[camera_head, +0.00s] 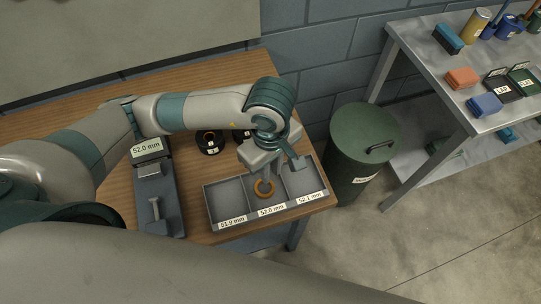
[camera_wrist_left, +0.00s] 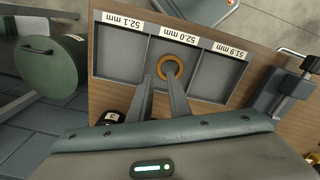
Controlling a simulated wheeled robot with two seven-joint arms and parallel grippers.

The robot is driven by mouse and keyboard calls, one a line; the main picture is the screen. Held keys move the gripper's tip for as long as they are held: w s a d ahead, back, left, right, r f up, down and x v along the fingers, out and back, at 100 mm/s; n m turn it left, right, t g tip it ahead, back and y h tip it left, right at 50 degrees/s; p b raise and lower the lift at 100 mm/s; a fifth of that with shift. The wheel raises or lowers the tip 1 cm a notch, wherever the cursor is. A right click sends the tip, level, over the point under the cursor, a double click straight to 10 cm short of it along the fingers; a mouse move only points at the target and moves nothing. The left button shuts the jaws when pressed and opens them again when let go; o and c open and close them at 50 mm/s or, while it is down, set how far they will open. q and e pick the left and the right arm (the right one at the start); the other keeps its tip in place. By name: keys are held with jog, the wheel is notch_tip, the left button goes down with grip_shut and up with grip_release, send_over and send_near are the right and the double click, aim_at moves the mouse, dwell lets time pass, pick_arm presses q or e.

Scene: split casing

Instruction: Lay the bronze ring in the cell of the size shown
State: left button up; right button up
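The bronze ring (camera_head: 264,188) lies flat in or just above the middle cell of the grey three-cell tray (camera_head: 215,231). The cells are labelled 51.9 mm, 52.0 mm and 52.1 mm; the middle one reads 52.0 mm. The gauge display (camera_head: 147,147) also reads 52.0 mm. My left gripper (camera_head: 266,178) points down over the middle cell. In the left wrist view its two fingers (camera_wrist_left: 160,77) show a gap between them and their tips overlap the near edge of the ring (camera_wrist_left: 181,67). Whether they grip it cannot be told. My right gripper is out of view.
The gauge (camera_head: 171,195) stands left of the tray. Black round holders (camera_head: 211,143) stand behind the tray, partly hidden by my arm. A green lidded bin (camera_head: 362,135) is right of the table. A grey bench (camera_head: 425,62) with several coloured items stands farther right.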

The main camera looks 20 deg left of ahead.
pick_arm(q)
notch_tip(320, 180, up, 7)
jog(key=b, duration=0.1)
dwell(0.4)
jog(key=shift+r, duration=0.2)
dwell(0.3)
